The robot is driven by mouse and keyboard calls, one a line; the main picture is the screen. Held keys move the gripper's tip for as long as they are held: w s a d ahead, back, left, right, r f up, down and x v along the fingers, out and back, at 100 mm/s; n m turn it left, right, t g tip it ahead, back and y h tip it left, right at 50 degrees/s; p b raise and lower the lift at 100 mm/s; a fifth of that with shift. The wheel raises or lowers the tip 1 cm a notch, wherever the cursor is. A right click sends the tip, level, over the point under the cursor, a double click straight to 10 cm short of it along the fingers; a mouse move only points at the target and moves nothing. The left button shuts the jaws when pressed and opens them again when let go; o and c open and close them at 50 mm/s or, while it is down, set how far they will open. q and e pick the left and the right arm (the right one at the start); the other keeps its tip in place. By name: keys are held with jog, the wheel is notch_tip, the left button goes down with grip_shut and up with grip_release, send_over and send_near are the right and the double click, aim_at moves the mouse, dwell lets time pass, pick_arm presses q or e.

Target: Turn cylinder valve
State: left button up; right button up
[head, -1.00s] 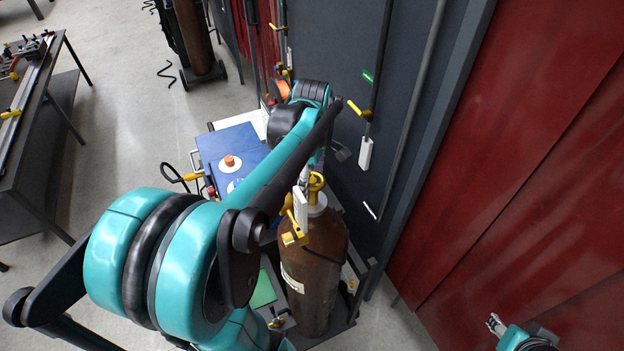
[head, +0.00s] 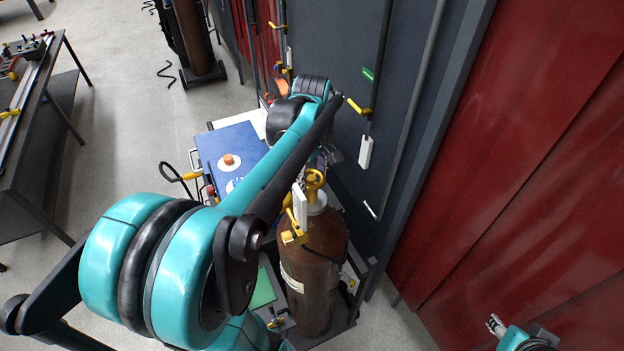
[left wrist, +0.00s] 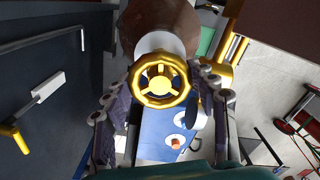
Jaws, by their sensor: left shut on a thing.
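The brown gas cylinder (head: 312,265) stands upright on the welding cart, with a yellow valve handwheel (head: 316,181) on top. In the left wrist view the spoked yellow handwheel (left wrist: 160,82) faces the camera, with the cylinder's brown shoulder behind it. My left gripper (left wrist: 160,88) has one dark finger on each side of the wheel and is shut on its rim. In the head view my left arm partly hides this gripper, just behind the wheel. My right gripper (head: 494,325) is at the lower right, far from the cylinder; its finger gap is too small to judge.
A blue welding machine (head: 225,150) sits on the cart beside the cylinder. A dark partition wall (head: 350,80) and red curtain (head: 510,170) stand to the right. A workbench (head: 40,110) is at the left, with open floor (head: 120,110) between. Another cylinder (head: 193,40) stands far behind.

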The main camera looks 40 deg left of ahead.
pick_arm(q)
jog(key=m+b, duration=0.1)
jog(key=m, duration=0.2)
jog(key=shift+m, duration=0.4)
jog(key=m, duration=0.4)
jog(key=shift+m+b, duration=0.3)
jog(key=shift+b, duration=0.1)
jog(key=m, duration=0.4)
jog(key=shift+b, duration=0.4)
jog(key=m, duration=0.5)
jog(key=shift+b, duration=0.3)
jog(key=m, duration=0.3)
jog(key=shift+m, duration=0.3)
jog(key=m, duration=0.3)
jog(key=shift+m+b, duration=0.3)
jog(key=shift+b, duration=0.1)
jog(key=m, duration=0.3)
jog(key=shift+m, duration=2.2)
jog(key=shift+o, duration=0.2)
